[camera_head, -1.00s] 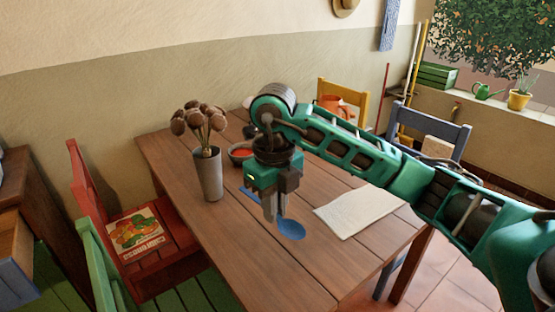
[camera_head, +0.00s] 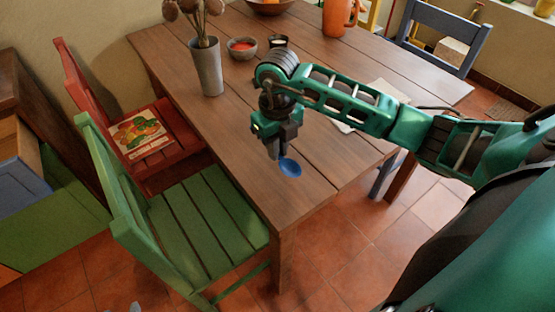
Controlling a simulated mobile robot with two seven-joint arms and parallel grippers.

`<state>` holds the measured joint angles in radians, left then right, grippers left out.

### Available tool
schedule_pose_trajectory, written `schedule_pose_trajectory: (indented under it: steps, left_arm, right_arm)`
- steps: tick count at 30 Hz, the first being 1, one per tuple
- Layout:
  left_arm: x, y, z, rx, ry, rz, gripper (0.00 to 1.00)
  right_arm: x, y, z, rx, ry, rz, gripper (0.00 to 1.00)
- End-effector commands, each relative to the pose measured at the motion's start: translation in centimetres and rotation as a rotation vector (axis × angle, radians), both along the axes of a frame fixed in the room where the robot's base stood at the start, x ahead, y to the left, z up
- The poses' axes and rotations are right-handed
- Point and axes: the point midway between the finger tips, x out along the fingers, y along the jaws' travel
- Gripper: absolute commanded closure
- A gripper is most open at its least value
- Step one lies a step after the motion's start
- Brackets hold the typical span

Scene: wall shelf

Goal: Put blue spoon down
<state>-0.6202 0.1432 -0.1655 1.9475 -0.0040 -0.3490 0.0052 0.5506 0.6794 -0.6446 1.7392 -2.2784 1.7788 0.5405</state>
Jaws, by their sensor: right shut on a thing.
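The blue spoon (camera_head: 290,168) shows its bowl just beyond the fingertips of my right gripper (camera_head: 272,149). The gripper points down and is shut on the spoon, whose handle is mostly hidden behind the fingers. Both are over the near part of the brown wooden table (camera_head: 290,202). I cannot tell whether the spoon touches the tabletop. My left gripper is not in view.
A grey vase (camera_head: 207,68) with dried stems, a bowl with red contents (camera_head: 242,47) and an orange pitcher (camera_head: 338,18) stand farther back. White paper lies partly behind my arm. A green chair (camera_head: 195,225) and red chair (camera_head: 160,140) flank the left side. The front tabletop is clear.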

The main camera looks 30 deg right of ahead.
Motion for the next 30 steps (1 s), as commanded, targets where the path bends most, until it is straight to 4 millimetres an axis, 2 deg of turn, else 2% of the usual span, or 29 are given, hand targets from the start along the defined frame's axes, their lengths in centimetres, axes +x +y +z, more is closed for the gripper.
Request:
schedule_pose_trajectory:
  steps: [5,9,12,23,24,30]
  left_arm:
    - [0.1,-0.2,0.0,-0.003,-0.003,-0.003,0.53]
    - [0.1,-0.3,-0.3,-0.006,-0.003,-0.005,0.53]
    - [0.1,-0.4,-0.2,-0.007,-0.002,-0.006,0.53]
    - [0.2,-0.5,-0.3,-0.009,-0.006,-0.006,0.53]
    - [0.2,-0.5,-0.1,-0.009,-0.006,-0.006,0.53]
    - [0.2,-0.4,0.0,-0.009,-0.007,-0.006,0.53]
  right_arm:
    - [0.0,0.0,-1.4,0.000,0.001,0.001,1.00]
    - [0.0,0.0,-3.6,0.000,0.002,-0.001,1.00]
    - [0.0,0.0,-4.6,0.000,0.001,0.001,1.00]
    - [0.0,0.0,-5.0,-0.001,-0.001,0.001,1.00]
    - [0.0,0.0,-4.8,-0.001,-0.001,0.001,0.82]
    - [0.0,0.0,-4.8,-0.001,-0.001,0.001,0.63]
